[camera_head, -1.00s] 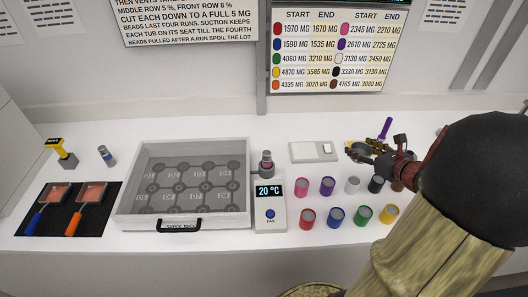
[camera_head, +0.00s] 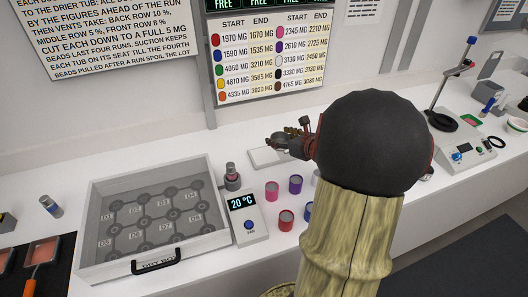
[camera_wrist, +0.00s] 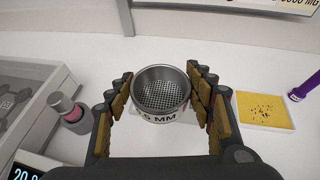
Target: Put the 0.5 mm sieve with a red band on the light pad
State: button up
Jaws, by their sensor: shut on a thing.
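My gripper (camera_wrist: 160,95) is shut on a round metal sieve (camera_wrist: 160,88) with a perforated mesh floor, its finger pads on both sides of the rim. The sieve is upright, and its white label reads "5 MM" with the leading characters unclear. I cannot make out a red band. In the head view my gripper (camera_head: 284,141) holds the grey sieve (camera_head: 275,139) above or beside a flat light slab (camera_head: 266,158), which looks like the light pad. The arm hides part of this slab, and I cannot tell whether the sieve touches it.
A pink-banded jar (camera_wrist: 68,110) stands left of the gripper, by the grey drier tub (camera_head: 88,222). Coloured jars (camera_head: 286,220) stand in front, near the temperature display (camera_head: 244,205).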

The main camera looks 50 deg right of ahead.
aim_at(274, 137)
jog(key=x, duration=0.3)
jog(key=b+x, duration=0.1)
jog(key=shift+w+a+f, duration=0.2)
jog(key=shift+w+a, duration=0.05)
jog(key=shift+w, duration=0.1)
jog(key=w+f+b, duration=0.1)
jog(key=w+f, duration=0.1)
jog(key=w+d+f+b, duration=0.1)
jog(key=w+f, duration=0.1)
jog(key=f, duration=0.1)
jog(key=shift+w+f+b, duration=0.1)
jog(key=shift+f+b, duration=0.3)
jog(key=shift+f, duration=0.45)
jog(key=shift+w+f+b, duration=0.15)
jog(key=shift+f+b, duration=0.2)
jog(key=shift+f, duration=0.5)
jog(key=shift+f, duration=0.2)
jog(key=o, duration=1.2)
jog(key=shift+c, duration=0.2)
jog(key=shift+o, duration=0.2)
jog(key=shift+r, duration=0.1)
